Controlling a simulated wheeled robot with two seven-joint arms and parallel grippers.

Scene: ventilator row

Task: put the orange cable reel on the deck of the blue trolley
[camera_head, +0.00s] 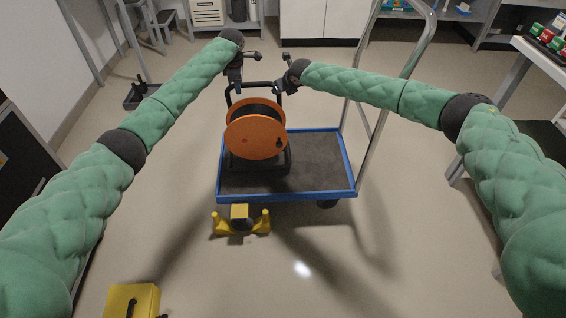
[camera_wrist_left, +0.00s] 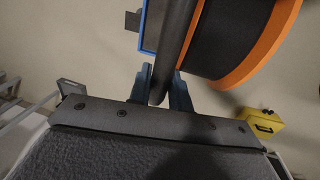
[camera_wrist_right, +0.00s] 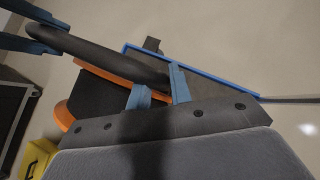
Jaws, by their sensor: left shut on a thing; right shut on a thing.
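The orange cable reel (camera_head: 256,140) hangs in a black tube frame with a top handle bar. In the head view it is over the left half of the blue trolley's dark deck (camera_head: 325,160). I cannot tell whether the frame's base touches the deck. My left gripper (camera_head: 236,86) is shut on the left part of the handle bar, which shows between its fingers in the left wrist view (camera_wrist_left: 165,88). My right gripper (camera_head: 281,88) is shut on the right part of the bar; the right wrist view shows the bar (camera_wrist_right: 100,55) running to its fingers. The reel hides part of the deck.
The trolley's metal push handle (camera_head: 405,70) rises at its right end. A yellow floor piece with two posts (camera_head: 241,220) stands at the trolley's near left edge. A yellow case (camera_head: 133,300) is at bottom left. A table (camera_head: 535,60) is at right.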

